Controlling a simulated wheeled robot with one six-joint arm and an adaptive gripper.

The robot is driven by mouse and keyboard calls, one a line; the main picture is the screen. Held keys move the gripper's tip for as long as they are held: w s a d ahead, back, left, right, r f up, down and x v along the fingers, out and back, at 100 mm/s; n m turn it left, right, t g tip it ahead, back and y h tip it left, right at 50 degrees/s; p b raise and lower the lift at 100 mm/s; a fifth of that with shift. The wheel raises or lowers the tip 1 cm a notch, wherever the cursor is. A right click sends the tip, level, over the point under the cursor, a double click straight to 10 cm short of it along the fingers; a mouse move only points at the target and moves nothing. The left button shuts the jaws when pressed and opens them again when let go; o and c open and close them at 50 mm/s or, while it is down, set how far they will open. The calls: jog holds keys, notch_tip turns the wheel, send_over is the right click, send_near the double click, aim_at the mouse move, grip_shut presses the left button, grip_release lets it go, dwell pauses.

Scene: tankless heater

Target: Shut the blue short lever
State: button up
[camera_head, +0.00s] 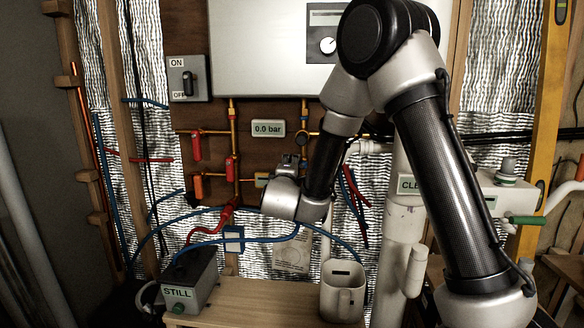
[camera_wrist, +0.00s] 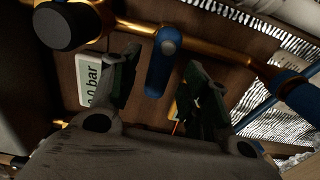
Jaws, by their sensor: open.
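A short blue lever (camera_wrist: 162,65) sits on a copper pipe (camera_wrist: 235,53) in the wrist view and stands roughly square to it. My gripper (camera_wrist: 161,72) is open, with one dark finger on each side of the lever. The lever shows between the fingers; I see a gap on both sides and cannot tell its depth exactly. In the head view my gripper (camera_head: 289,163) is in front of the pipework, and my arm hides the blue lever there.
Red levers (camera_head: 197,147) hang on the copper pipes at left. A 0.0 bar display (camera_head: 268,128) is close by. A second blue part (camera_wrist: 292,90) is at the wrist view's right.

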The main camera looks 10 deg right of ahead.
jog(key=v, duration=1)
